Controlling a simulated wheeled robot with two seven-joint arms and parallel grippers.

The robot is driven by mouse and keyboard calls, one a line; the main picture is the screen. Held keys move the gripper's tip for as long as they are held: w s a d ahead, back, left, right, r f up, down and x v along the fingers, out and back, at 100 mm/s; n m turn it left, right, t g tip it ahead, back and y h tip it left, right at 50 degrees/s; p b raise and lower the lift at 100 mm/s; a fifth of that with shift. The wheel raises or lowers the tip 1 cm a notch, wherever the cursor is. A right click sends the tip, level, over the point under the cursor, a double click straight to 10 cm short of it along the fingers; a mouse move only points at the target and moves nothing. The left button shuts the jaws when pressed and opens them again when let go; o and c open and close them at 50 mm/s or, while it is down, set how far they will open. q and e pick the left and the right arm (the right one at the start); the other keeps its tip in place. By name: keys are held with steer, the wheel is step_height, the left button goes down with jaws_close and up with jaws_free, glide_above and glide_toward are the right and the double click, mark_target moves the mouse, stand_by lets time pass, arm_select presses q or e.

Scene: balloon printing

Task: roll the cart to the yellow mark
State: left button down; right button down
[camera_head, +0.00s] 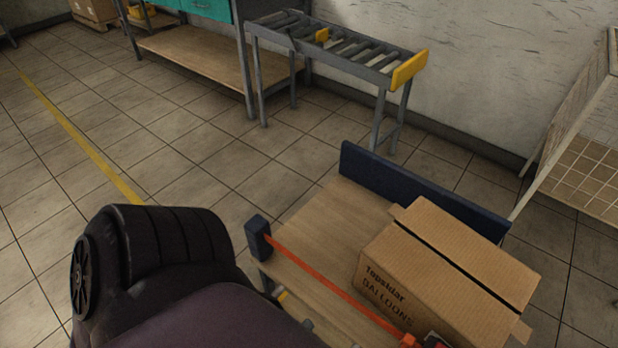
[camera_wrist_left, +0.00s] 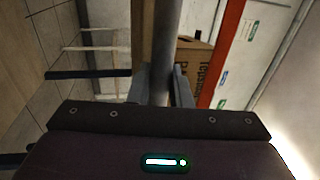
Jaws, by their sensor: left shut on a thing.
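The cart has a wooden deck (camera_head: 325,225), a dark blue end board (camera_head: 420,190) and an orange-red bar along its near side. A cardboard box (camera_head: 450,265) marked "BALLOONS" sits on the deck; it also shows in the left wrist view (camera_wrist_left: 196,62). A yellow line (camera_head: 85,147) runs along the floor at left, apart from the cart. My left gripper (camera_wrist_left: 160,82) is shut on a grey bar (camera_wrist_left: 161,55), seemingly the cart's handle. In the head view, my dark left arm hides its fingers. My right gripper is not in view.
A grey roller conveyor (camera_head: 345,50) with a yellow end stop stands by the wall, behind the cart. A workbench with a wooden lower shelf (camera_head: 195,60) is to its left. A wire-mesh rack (camera_head: 590,150) stands at right. The tiled floor between the cart and yellow line is clear.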

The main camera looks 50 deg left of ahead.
arm_select(q)
steer(key=shift+s+d+f, duration=0.1)
steer(key=shift+s, duration=0.15)
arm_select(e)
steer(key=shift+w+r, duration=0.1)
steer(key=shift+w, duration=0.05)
arm_select(q)
steer(key=c, duration=1.4)
jaws_free()
steer(key=shift+s, duration=0.1)
steer(key=shift+c, duration=0.2)
steer(key=shift+o, duration=0.3)
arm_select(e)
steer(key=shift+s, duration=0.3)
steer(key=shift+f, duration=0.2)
